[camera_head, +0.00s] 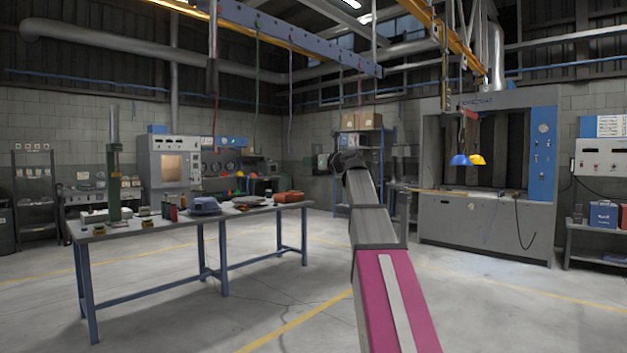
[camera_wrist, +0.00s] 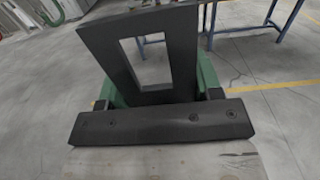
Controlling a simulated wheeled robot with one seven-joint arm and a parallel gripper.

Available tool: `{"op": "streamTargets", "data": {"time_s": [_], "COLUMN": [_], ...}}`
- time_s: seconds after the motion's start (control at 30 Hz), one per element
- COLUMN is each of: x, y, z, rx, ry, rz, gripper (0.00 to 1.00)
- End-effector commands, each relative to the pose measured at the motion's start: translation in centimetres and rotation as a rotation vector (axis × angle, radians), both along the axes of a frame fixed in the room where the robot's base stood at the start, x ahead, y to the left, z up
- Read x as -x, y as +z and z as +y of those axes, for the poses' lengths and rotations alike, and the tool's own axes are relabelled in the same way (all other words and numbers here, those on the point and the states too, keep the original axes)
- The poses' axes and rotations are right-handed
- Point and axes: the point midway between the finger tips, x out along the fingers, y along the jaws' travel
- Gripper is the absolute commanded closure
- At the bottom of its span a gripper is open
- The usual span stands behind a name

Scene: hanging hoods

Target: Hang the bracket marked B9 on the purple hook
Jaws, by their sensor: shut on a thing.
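My gripper (camera_wrist: 155,98) is shut on a dark plate-like piece with a rectangular window, which I take as the bracket (camera_wrist: 112,45). Green parts show on both sides of the plate, and a dark bar lies across the near side. No B9 mark is readable. In the head view my arm reaches forward and its dark end shows near the middle; the held piece cannot be made out there. A red hanger (camera_head: 468,114) with a blue hood (camera_head: 460,160) and a yellow hood (camera_head: 477,159) hangs at the right.
A long workbench (camera_head: 150,234) with several tools and a green column press (camera_head: 115,180) stands at the left. A grey booth (camera_head: 470,225) stands behind the hoods. Overhead rails (camera_head: 300,40) carry hanging cables. Open floor (camera_head: 500,310) lies at the front right.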

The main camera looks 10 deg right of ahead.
Motion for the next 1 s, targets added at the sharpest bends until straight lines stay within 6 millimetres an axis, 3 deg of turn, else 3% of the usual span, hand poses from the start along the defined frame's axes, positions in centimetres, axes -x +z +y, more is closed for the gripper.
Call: {"op": "streamTargets", "data": {"time_s": [0.17, 1.0], "x": [-0.2, -4.5], "y": [0.8, 0.5], "z": [0.1, 3.2], "rx": [0.000, 0.000], "ry": [-0.005, -0.003], "rz": [0.000, 0.000], "gripper": [0.78, 0.78]}}
